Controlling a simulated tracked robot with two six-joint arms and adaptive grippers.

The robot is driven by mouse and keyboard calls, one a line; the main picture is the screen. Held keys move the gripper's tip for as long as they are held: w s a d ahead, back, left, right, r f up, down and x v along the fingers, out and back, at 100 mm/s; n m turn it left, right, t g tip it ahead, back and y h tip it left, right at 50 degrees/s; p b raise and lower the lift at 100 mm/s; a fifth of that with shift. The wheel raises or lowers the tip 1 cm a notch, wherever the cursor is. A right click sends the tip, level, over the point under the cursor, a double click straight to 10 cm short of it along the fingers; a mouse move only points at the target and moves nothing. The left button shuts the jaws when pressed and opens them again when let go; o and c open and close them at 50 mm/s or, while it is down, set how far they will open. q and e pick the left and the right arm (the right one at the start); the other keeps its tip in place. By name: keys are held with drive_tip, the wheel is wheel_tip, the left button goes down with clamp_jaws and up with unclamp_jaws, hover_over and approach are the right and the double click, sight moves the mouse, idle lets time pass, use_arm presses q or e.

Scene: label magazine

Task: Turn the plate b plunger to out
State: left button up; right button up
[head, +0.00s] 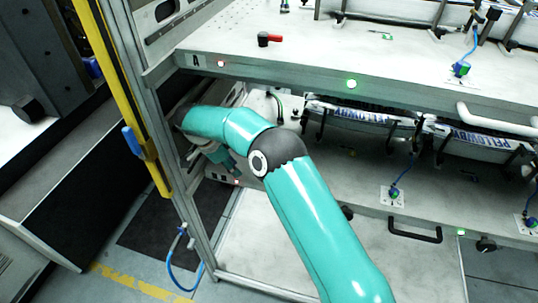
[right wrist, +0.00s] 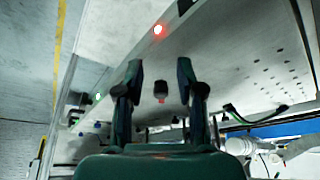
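In the right wrist view, a small dark knob with a reddish lower end (right wrist: 161,91), which looks like the plate b plunger, stands on the grey plate (right wrist: 225,60). It appears between my right gripper's fingertips (right wrist: 161,80). The fingers are apart, with a gap on both sides of the knob; I cannot tell how far off it is. In the head view my right gripper (head: 218,155) is at the left end of the lower shelf, partly hidden by my arm. The plunger is not clear there. My left gripper is not in view.
The upper plate (head: 330,65), marked A, carries a red-handled plunger (head: 269,40) and overhangs my right arm. A metal post and yellow rail (head: 125,95) stand close left of my gripper. Magazines (head: 355,113) hang at right. A red lamp (right wrist: 159,29) glows on the plate edge.

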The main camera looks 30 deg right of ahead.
drive_tip(key=d, duration=0.3)
drive_tip(key=s+d+p, duration=0.1)
drive_tip(key=d, duration=0.3)
drive_tip(key=s+d+p, duration=0.1)
drive_tip(key=d, duration=0.3)
drive_tip(key=shift+s+d, duration=0.1)
drive_tip(key=shift+d, duration=0.15)
drive_tip(key=shift+s+d+f+p, duration=0.15)
drive_tip(key=shift+f+p, duration=0.1)
drive_tip(key=shift+p, duration=0.15)
drive_tip(key=shift+d+f, duration=0.1)
drive_tip(key=shift+f, duration=0.25)
clamp_jaws()
